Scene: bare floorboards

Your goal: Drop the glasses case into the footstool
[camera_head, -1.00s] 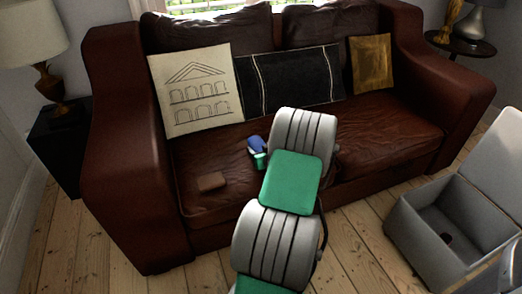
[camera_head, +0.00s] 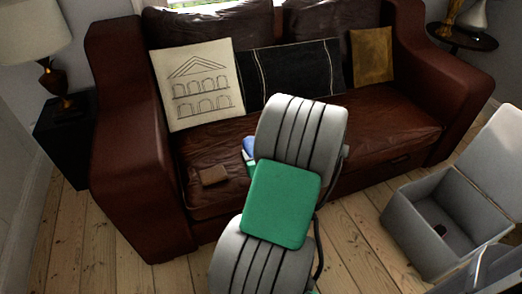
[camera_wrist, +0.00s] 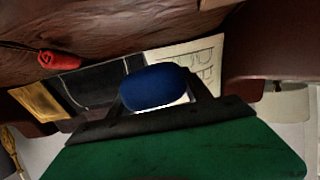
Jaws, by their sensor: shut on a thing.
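The glasses case is a rounded blue object, seen end-on in the wrist view (camera_wrist: 153,88). My gripper (camera_wrist: 158,98) is shut on it, with a dark finger on each side. In the head view, a small part of the blue case (camera_head: 249,145) shows above the sofa seat, and my arm hides most of the gripper. The footstool (camera_head: 406,232) is a grey box on the floor at the right, with its lid (camera_head: 497,150) raised. Its inside is visible, with a small dark patch on the bottom. The gripper is left of the footstool and apart from it.
The brown leather sofa (camera_head: 395,130) fills the middle, with cushions along its back. A small brown block (camera_head: 214,175) lies on its seat. A red item (camera_wrist: 60,61) shows in the wrist view. A lamp table (camera_head: 62,140) stands left. Floorboards in front are clear.

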